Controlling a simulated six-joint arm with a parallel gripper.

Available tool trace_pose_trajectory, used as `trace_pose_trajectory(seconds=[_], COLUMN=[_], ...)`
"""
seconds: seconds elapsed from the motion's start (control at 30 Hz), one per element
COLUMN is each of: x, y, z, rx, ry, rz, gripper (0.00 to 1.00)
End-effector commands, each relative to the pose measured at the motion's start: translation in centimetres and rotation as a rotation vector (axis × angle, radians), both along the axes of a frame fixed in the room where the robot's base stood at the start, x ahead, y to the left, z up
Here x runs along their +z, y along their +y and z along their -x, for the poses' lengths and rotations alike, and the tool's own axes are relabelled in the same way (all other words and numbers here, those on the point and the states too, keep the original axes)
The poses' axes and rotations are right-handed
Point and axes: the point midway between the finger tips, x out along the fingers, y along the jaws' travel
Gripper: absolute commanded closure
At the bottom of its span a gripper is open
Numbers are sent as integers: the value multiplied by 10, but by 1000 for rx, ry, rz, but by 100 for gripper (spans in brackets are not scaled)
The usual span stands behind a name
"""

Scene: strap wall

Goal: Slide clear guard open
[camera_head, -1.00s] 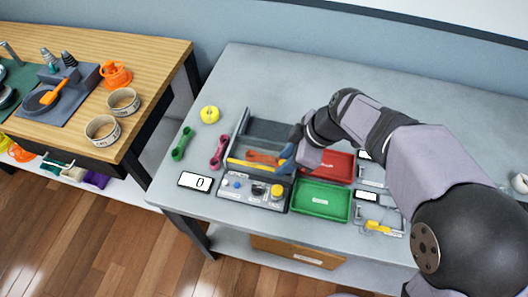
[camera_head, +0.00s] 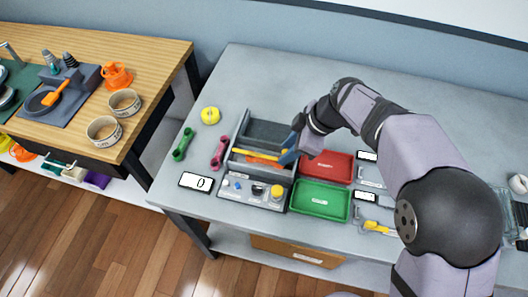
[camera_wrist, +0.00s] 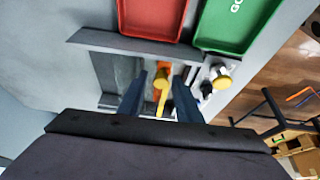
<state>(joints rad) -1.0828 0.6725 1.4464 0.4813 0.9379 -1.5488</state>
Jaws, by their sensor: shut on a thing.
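The clear guard's panel is hard to make out. Its yellow handle bar (camera_head: 256,154) crosses the grey fixture (camera_head: 240,133) behind the control panel. In the wrist view, the yellow handle (camera_wrist: 160,92) lies between the two dark blue fingers of my gripper (camera_wrist: 160,98). My gripper also shows in the head view (camera_head: 289,150), at the right end of the bar, shut on the handle. An orange part (camera_wrist: 163,68) shows beside the handle, partly hidden.
The control panel (camera_head: 235,190) with a yellow button (camera_head: 277,191) stands in front. A red tray (camera_head: 328,166) and green tray (camera_head: 320,201) lie to the right. Pink (camera_head: 219,153) and green (camera_head: 183,144) tools and a yellow puck (camera_head: 210,116) lie left.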

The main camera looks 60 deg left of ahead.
Motion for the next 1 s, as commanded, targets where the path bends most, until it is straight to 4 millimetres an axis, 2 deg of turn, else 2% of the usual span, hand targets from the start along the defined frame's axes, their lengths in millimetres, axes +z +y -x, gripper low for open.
trace_pose_trajectory(seconds=[0.03,1.0], x=[-15,-15], y=[-7,24], z=[3,-28], rx=[6,4], ry=[13,14], rz=[34,35], gripper=[90,90])
